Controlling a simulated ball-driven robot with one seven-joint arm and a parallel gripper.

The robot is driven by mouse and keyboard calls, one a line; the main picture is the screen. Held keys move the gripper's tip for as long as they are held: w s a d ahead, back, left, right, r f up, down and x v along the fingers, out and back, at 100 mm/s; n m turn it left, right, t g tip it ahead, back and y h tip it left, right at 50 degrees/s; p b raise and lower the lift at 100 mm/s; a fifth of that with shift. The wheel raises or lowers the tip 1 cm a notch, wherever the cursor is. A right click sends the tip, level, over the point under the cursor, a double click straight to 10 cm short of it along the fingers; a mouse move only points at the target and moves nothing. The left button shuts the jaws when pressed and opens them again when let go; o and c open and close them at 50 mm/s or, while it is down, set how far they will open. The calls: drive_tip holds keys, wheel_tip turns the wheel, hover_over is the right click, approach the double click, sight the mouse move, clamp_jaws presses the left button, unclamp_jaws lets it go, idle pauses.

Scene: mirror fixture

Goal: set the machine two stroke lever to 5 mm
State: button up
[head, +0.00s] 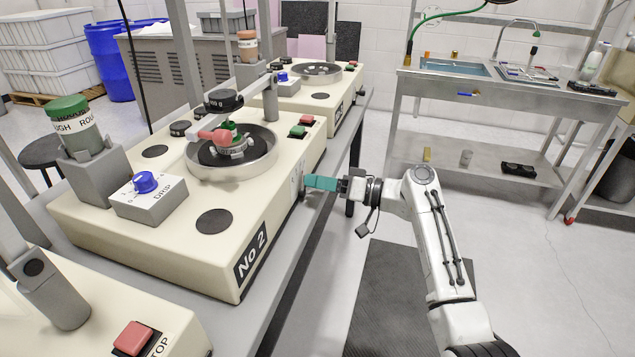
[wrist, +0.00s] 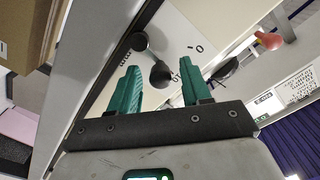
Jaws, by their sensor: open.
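Machine No 2 (head: 170,215) is a cream box in the middle of the head view. A pale scale plate (head: 297,180) is on its right side face, partly hidden by my gripper (head: 320,183). In the wrist view, the stroke lever (wrist: 160,74) shows as a dark round knob on a short arm, which runs from a dark pivot (wrist: 139,42) on the pale plate. My gripper (wrist: 161,80) is open, with one teal finger on each side of the knob. No contact shows. Most scale marks are hidden or too small to read.
A grey bench edge (head: 290,285) runs below the machine. Another machine (head: 345,90) stands behind and one (head: 95,310) in front. A steel sink table (head: 500,90) is at the back right. The floor right of my arm is clear.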

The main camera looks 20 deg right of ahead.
drive_tip(key=shift+w+a, duration=0.2)
drive_tip(key=shift+a, duration=0.1)
drive_tip(key=shift+c, duration=0.2)
clamp_jaws()
drive_tip(key=shift+f, duration=0.1)
